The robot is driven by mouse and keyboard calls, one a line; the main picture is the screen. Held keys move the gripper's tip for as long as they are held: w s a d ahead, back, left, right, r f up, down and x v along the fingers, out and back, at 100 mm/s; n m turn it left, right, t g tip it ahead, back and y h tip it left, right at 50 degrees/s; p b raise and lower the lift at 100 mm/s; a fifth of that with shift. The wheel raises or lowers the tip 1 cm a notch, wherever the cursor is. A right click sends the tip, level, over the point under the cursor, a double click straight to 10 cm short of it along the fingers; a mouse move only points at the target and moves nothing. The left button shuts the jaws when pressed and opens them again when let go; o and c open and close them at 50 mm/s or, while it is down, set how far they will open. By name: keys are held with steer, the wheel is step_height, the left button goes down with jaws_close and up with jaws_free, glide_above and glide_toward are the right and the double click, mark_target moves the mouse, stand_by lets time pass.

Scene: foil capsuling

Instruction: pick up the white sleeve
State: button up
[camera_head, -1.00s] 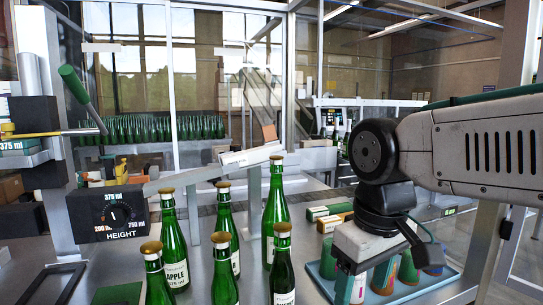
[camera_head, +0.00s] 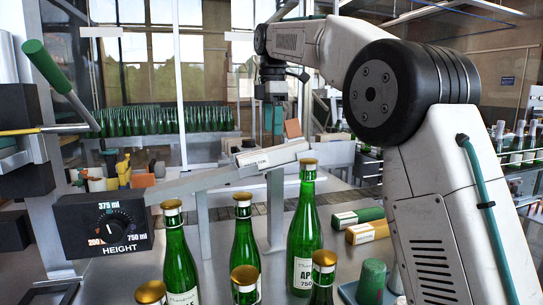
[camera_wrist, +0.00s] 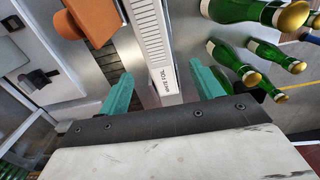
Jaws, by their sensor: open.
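A long white ribbed dispenser (camera_wrist: 150,40) with dark lettering, seemingly "WHITE FOIL", runs between my open fingers in the wrist view. It also shows in the head view as a white tilted box (camera_head: 272,155) on a sloping metal rail. A single white sleeve cannot be told apart from it. My gripper (camera_wrist: 161,82) has two teal fingers spread apart, one on each side of the dispenser, with nothing held. In the head view my gripper (camera_head: 273,120) hangs pointing down above and behind the dispenser. How far the fingertips are above it cannot be told.
Several green bottles with gold caps (camera_head: 306,225) stand in front of the rail. The dial box marked HEIGHT (camera_head: 103,222) is at the left under a green-handled lever (camera_head: 55,67).

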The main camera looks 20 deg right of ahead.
mark_target(273, 148)
steer(key=f, duration=0.7)
steer(key=shift+w+d+f, duration=0.2)
steer(key=shift+f, duration=0.15)
steer(key=c, duration=1.1)
